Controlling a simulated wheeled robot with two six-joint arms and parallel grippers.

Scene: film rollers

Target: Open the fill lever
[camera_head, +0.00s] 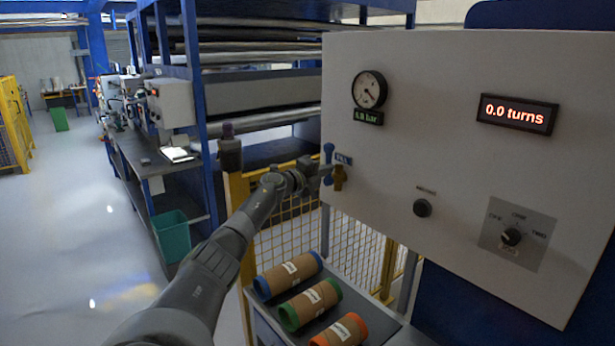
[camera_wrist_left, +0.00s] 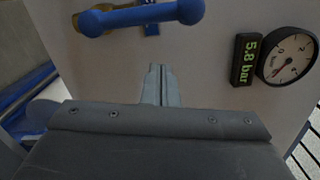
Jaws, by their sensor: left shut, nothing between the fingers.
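The blue fill lever (camera_head: 328,163) stands roughly upright on the left edge of the white panel, beside the blue FILL label (camera_head: 343,159) and a brass valve part (camera_head: 340,178). In the left wrist view the lever (camera_wrist_left: 146,15) runs across the top as a blue bar with rounded ends. My left gripper (camera_head: 325,172) is close to the lever in the head view. In the wrist view its fingertips (camera_wrist_left: 158,70) are together and empty, with a visible gap to the lever. My right gripper is not in view.
The white panel (camera_head: 450,130) carries a round gauge (camera_head: 369,89), a pressure readout (camera_wrist_left: 246,60) of 5.8 bar, a display (camera_head: 517,114) reading 0.0 turns, a black button (camera_head: 422,208) and a rotary knob (camera_head: 511,237). Several cardboard rolls (camera_head: 309,303) lie below it.

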